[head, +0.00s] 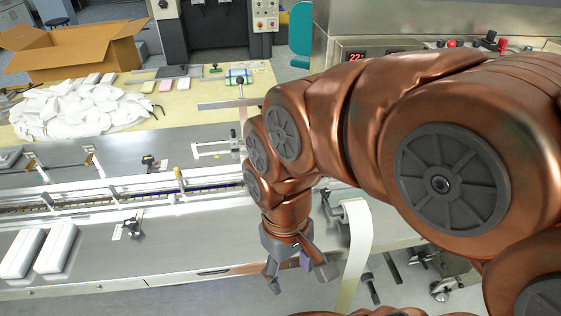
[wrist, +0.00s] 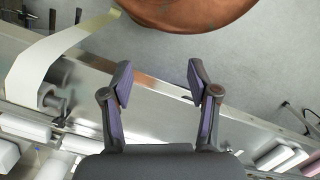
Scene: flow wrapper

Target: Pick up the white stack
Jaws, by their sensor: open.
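Two white stacks lie side by side on the steel table at the front left of the head view: one at the far left (head: 22,253) and one just right of it (head: 56,247). I cannot tell which one the task names. White blocks also show at the lower left of the wrist view (wrist: 25,128), but I cannot match them to these stacks. My gripper (head: 300,278) points down near the table's front edge, well to the right of both stacks. In the wrist view its fingers (wrist: 160,80) are apart with nothing between them.
A conveyor channel (head: 120,197) runs along the table behind the stacks. A white film strip (head: 355,245) hangs right of my gripper. A heap of white packs (head: 80,108) and a cardboard box (head: 75,50) are at the back left. The table between stacks and gripper holds a small dark clamp (head: 132,228).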

